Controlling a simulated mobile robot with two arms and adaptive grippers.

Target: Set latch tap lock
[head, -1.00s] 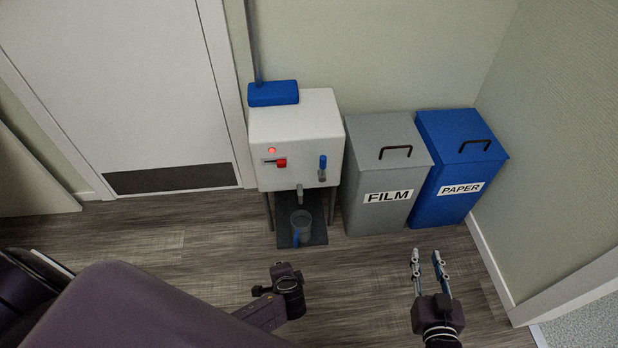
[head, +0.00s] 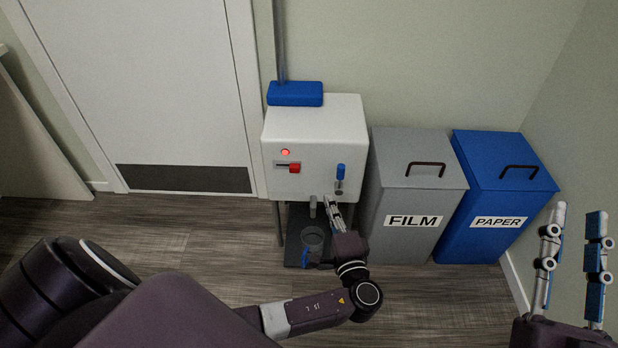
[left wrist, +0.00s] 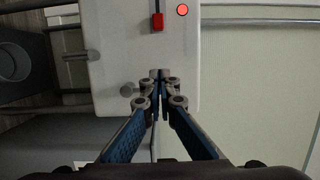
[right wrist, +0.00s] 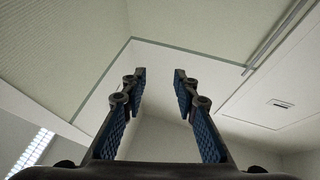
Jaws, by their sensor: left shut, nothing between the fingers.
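The white dispenser (head: 315,120) stands against the wall. The latch also shows in the left wrist view (left wrist: 158,22). My right gripper (head: 572,225) is open and empty, far right.
A cup (head: 313,237) with a blue handle stands under the spout on a dark tray (head: 292,248). A grey FILM bin (head: 418,160) and a blue PAPER bin (head: 500,165) stand to the right. A closed door (head: 150,90) is left; the floor before it is clear.

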